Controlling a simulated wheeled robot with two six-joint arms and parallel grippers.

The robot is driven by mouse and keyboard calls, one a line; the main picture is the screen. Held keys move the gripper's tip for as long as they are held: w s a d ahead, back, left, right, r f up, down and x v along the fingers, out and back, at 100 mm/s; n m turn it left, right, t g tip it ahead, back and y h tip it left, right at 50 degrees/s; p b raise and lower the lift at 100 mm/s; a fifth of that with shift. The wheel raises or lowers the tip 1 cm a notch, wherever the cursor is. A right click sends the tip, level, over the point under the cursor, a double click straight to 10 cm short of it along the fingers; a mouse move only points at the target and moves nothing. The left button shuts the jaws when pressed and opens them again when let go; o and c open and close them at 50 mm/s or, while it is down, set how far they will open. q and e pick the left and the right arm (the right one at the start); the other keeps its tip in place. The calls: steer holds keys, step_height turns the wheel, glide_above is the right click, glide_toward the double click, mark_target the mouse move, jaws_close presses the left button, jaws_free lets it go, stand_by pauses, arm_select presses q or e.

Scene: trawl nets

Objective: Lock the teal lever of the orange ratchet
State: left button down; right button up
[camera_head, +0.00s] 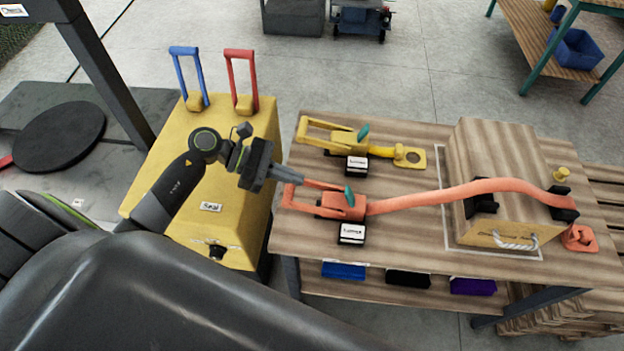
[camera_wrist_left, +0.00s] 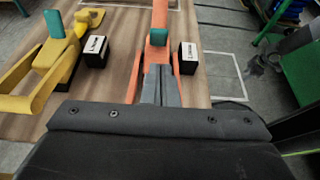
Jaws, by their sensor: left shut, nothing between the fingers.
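The orange ratchet (camera_head: 330,207) lies on the wooden table, with its loop handle reaching left and an orange strap running right. Its small teal lever (camera_head: 349,195) sticks up from the body. In the left wrist view the teal lever (camera_wrist_left: 158,37) stands just beyond my fingertips, over the orange ratchet (camera_wrist_left: 187,66). My left gripper (camera_head: 277,174) is shut and empty, close above the handle end, left of the lever. In the left wrist view its fingers (camera_wrist_left: 161,72) lie between the two orange handle arms; whether they touch is unclear. My right gripper is not in view.
A yellow ratchet (camera_head: 335,135) with another teal lever lies behind the orange one. The strap (camera_head: 430,197) crosses a wooden crate (camera_head: 490,160). A yellow cabinet (camera_head: 215,165) with blue and red handles stands left. A black-and-white labelled block (camera_head: 351,234) sits in front of the ratchet.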

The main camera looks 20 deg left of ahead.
mark_target(350, 196)
arm_select(q)
steer(key=p+x, duration=0.3)
steer(key=x, duration=0.5)
steer(key=shift+w+d+r, duration=0.1)
steer(key=shift+r, duration=0.05)
steer(key=shift+w+d+f, duration=0.15)
steer(key=shift+d+f, duration=0.2)
steer(key=shift+d, duration=0.25)
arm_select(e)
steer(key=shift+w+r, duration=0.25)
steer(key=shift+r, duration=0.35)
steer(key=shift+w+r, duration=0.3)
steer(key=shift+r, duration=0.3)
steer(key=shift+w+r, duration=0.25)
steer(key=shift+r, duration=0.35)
